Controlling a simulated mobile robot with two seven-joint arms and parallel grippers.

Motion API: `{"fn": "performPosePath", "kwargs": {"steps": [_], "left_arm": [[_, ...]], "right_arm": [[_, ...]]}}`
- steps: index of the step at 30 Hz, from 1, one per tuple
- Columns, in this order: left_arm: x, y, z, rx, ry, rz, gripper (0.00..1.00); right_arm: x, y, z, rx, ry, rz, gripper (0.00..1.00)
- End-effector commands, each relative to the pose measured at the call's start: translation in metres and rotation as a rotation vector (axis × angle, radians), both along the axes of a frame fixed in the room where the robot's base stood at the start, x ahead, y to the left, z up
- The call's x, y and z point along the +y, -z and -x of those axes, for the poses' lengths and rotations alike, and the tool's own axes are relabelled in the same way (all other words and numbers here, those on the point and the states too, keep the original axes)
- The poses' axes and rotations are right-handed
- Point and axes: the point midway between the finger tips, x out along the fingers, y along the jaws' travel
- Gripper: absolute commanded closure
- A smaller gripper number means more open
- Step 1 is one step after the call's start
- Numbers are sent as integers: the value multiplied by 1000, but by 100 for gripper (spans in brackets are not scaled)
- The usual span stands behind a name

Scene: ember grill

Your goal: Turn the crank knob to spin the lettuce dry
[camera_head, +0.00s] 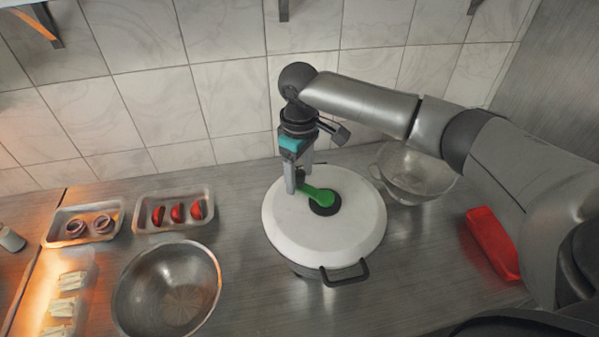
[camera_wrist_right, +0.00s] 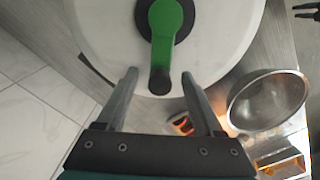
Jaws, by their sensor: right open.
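The salad spinner, a round pot with a white lid (camera_head: 285,225), stands on the steel counter. A green crank (camera_head: 320,194) sits on a black hub on the lid. In the right wrist view the crank (camera_wrist_right: 163,30) ends in a black knob (camera_wrist_right: 160,80). My right gripper (camera_head: 298,189) points down over the lid's back left part. Its fingers are open, and in the right wrist view the gripper (camera_wrist_right: 159,76) has the knob between its fingertips, with gaps on both sides. No lettuce is visible under the lid. My left gripper is not seen in the head view.
A steel bowl (camera_head: 128,302), a tray of tomato slices (camera_head: 143,226) and a tray of onion rings (camera_head: 58,238) stand left. A red object (camera_head: 492,244) lies right. The tiled wall (camera_head: 235,97) is behind.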

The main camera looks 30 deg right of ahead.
Motion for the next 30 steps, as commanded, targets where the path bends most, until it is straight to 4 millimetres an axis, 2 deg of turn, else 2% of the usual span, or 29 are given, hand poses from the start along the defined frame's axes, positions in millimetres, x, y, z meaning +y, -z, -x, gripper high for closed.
{"fn": "performPosePath", "kwargs": {"steps": [4, 22, 30], "left_arm": [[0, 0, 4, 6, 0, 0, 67], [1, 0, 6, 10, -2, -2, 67], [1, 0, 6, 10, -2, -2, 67]], "right_arm": [[0, 0, 0, 0, 0, 0, 31], [0, 0, 0, 0, 0, 0, 99], [-1, -1, 0, 0, 1, 0, 100]]}}
